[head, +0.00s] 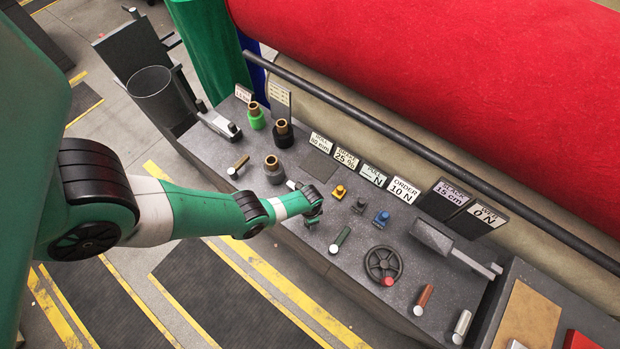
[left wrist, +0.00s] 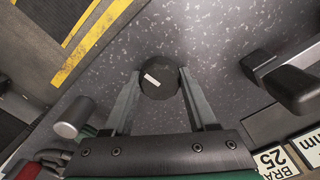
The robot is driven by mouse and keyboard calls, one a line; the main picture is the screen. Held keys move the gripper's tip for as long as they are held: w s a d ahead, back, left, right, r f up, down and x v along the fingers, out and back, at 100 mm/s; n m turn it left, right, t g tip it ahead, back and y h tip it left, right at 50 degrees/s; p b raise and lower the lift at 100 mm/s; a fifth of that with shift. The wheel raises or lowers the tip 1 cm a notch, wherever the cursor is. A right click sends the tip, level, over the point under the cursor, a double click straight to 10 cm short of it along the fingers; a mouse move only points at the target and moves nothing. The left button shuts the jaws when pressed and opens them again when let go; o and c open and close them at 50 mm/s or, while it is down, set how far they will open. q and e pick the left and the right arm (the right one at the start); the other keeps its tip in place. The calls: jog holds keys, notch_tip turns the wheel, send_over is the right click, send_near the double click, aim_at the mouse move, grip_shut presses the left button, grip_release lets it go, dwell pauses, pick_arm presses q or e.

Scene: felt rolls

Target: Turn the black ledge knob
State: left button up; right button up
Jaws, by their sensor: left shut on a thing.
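The black ledge knob (left wrist: 158,77) is a round dark knob with a short white mark on its top, seen in the left wrist view. The mark lies slightly tilted. My left gripper (left wrist: 158,92) has one finger on each side of the knob and is shut on it. In the head view my left gripper (head: 312,214) is down at the ledge's front part, and the wrist hides the knob there. My right gripper is in neither view.
A dark block (left wrist: 290,88) stands beside the knob in the wrist view. Label cards line the back.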

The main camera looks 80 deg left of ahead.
pick_arm(q)
jog(key=shift+m, duration=0.8)
jog(key=o, duration=1.4)
jog(key=shift+c, duration=0.2)
notch_tip(320, 180, up, 12)
jog(key=p, duration=1.1)
jog(key=shift+f+p, duration=0.15)
jog(key=shift+p, duration=0.2)
